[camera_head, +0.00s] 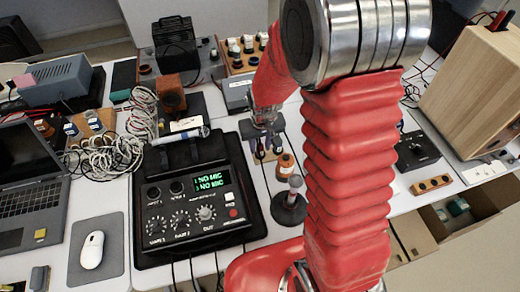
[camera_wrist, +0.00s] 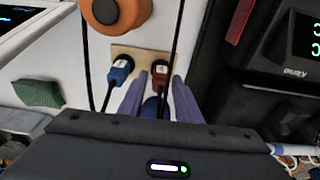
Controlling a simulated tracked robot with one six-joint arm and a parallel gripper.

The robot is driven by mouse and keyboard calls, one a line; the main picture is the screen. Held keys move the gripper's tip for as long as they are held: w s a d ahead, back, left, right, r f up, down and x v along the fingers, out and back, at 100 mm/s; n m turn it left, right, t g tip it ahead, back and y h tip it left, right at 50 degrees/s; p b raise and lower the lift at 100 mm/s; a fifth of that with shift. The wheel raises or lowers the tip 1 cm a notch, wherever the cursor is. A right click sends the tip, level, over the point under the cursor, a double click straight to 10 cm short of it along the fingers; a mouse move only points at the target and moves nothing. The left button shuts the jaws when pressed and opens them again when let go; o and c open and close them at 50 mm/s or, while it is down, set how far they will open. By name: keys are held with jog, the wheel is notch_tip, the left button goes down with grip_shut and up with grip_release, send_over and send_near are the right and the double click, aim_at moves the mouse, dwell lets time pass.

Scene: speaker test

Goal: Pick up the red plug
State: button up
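The red plug (camera_wrist: 160,74) stands on a small wooden block (camera_wrist: 139,55) in the wrist view, to the right of a blue plug (camera_wrist: 121,70). A dark cable runs by each plug. My gripper (camera_wrist: 160,77) has its two grey-purple fingers apart, with the red plug between their tips. I see no clear grip on the plug. A blue rounded thing (camera_wrist: 154,107) shows lower between the fingers. In the head view my gripper (camera_head: 262,133) points down just right of the black console, over the small plugs, which are partly hidden.
An orange round-topped thing (camera_wrist: 115,12) stands close to the block in the wrist view. A black console (camera_head: 193,202) with green display is left of my gripper. An orange bottle (camera_head: 285,167) and a dark round-based stand (camera_head: 289,208) are near it. My arm hides the table's middle right.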

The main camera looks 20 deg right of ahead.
aim_at(260, 145)
grip_shut()
jog(key=shift+r, duration=0.1)
notch_tip(260, 145, up, 10)
jog(key=shift+f, duration=0.1)
dwell(0.7)
dwell(0.5)
jog(key=w, duration=0.8)
jog(key=shift+r, duration=0.25)
jog(key=shift+w, duration=0.1)
